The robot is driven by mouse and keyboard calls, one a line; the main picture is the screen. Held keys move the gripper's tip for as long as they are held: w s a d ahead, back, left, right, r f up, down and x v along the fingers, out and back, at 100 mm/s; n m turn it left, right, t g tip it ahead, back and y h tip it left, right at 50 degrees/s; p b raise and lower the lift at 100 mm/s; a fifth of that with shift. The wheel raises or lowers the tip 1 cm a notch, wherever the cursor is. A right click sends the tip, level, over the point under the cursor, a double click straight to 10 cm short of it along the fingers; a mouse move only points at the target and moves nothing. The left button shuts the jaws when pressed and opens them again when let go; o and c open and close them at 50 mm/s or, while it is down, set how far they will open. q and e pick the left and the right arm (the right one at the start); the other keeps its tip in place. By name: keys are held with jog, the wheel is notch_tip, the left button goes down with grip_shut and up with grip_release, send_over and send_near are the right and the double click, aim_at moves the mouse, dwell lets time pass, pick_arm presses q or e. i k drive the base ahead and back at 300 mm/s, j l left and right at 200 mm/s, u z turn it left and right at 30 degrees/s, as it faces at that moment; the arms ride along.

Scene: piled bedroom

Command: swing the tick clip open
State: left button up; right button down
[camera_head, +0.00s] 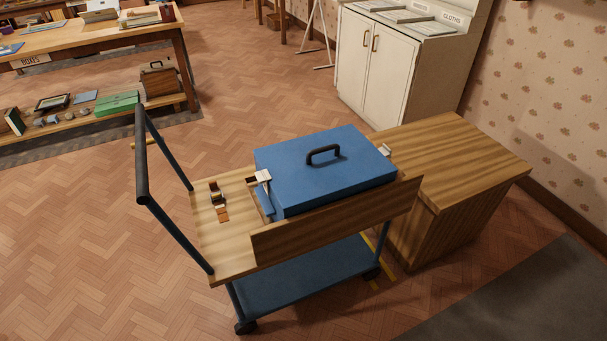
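A blue box (325,168) with a dark arched handle (323,154) on its lid lies on a wooden-topped cart (220,245). A pale metal clip (263,176) sits at the box's left end. Another pale clip (386,149) shows at its right end. I cannot make out a tick mark on either clip, nor tell for sure whether they are fastened. The lid looks shut. Neither of my grippers is in view.
A watch-like strapped item (217,200) lies on the cart's left part. A raised wooden board (340,222) runs along the near edge. The cart's handle (141,155) stands at left. A wooden cabinet (450,155) stands close at right. Open floor lies left.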

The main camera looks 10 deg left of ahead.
aim_at(263, 176)
jog(key=i+j+z, duration=0.1)
jog(key=j+z, duration=0.65)
jog(key=j, duration=0.2)
jog(key=j+z, duration=0.4)
jog(key=j, duration=0.1)
